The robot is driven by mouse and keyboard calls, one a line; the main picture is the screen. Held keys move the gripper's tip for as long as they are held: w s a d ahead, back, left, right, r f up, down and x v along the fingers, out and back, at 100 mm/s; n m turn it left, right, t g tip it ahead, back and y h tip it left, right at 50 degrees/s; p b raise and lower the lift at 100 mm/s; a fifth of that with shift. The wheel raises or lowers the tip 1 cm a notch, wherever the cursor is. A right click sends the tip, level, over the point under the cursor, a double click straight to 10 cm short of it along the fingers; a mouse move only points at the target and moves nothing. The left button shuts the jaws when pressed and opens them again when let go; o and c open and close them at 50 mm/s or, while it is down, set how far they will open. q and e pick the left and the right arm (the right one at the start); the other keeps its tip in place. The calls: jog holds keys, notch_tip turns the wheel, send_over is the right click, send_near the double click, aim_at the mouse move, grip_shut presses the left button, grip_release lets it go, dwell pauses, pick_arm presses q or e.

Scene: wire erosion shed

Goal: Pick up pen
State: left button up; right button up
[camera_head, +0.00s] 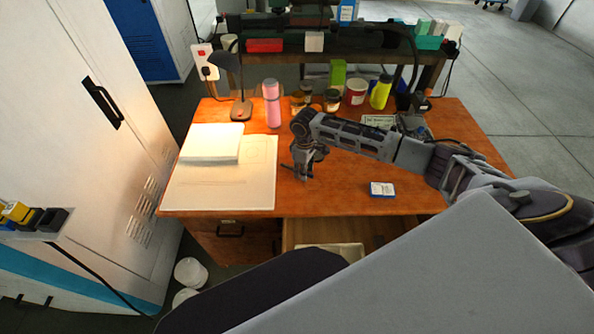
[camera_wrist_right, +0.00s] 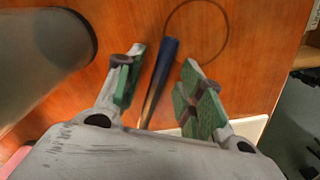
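A dark blue pen (camera_wrist_right: 160,75) lies on the orange-brown wooden desktop in the right wrist view. It slants between the two green-padded fingers of my right gripper (camera_wrist_right: 158,90). These fingers are spread apart, with a visible gap on each side of the pen. In the head view my right gripper (camera_head: 303,172) points down low over the desk (camera_head: 340,190), just right of the large pale sheet. There I cannot pick the pen out clearly from the fingers. My left gripper is not in view.
A white pad (camera_head: 212,143) lies on the pale sheet (camera_head: 222,190). A pink bottle (camera_head: 271,105), a dark lamp (camera_head: 240,100), a red cup (camera_head: 356,93) and a yellow-green bottle (camera_head: 381,92) stand behind. A small blue-white box (camera_head: 382,189) lies right of the gripper.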

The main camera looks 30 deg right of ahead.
jog(key=shift+c, duration=0.5)
grip_shut()
jog(key=shift+r, duration=0.15)
notch_tip(320, 180, up, 10)
dwell(0.3)
jog(key=shift+s+f, duration=0.1)
jog(key=shift+f, duration=0.1)
dwell(0.7)
